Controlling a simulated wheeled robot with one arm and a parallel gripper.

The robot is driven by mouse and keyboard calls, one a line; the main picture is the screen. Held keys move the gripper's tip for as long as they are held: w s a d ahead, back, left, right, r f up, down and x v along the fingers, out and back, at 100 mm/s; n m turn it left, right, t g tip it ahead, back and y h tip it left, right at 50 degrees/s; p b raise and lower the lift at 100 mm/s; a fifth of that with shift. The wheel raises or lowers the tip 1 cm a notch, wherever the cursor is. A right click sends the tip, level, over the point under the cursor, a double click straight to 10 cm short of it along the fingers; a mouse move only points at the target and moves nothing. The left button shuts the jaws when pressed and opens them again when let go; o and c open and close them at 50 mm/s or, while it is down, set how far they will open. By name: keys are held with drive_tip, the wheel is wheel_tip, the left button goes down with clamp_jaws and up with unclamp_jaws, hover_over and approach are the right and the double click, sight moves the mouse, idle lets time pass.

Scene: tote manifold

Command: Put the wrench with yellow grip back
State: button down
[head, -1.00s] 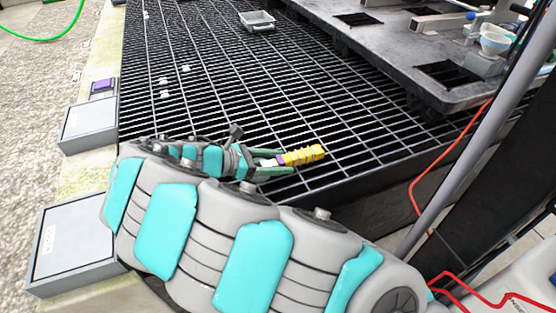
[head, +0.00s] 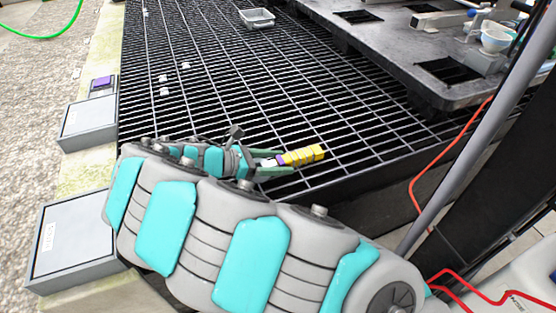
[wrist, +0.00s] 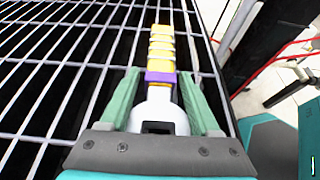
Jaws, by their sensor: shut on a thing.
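The wrench with the yellow grip (head: 304,156) is in my gripper (head: 270,163), above the black grating near its front edge. In the wrist view the yellow ribbed grip (wrist: 161,50) points away from me, with a purple band (wrist: 161,77) at its near end. A pale metal part (wrist: 158,108) of the wrench lies between the green fingers of my gripper (wrist: 160,92). The fingers are shut on the wrench. How high it is above the grating is hard to tell.
The black grating (head: 215,75) is mostly bare, with a grey tray (head: 257,18) and small white pieces (head: 164,92). A dark raised bench (head: 400,55) stands right. A grey post (head: 450,140) and red cable (head: 413,190) are at right; grey boxes (head: 75,235) line the left.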

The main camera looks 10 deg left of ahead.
drive_tip(key=shift+f, duration=0.15)
drive_tip(key=shift+c, duration=0.2)
unclamp_jaws()
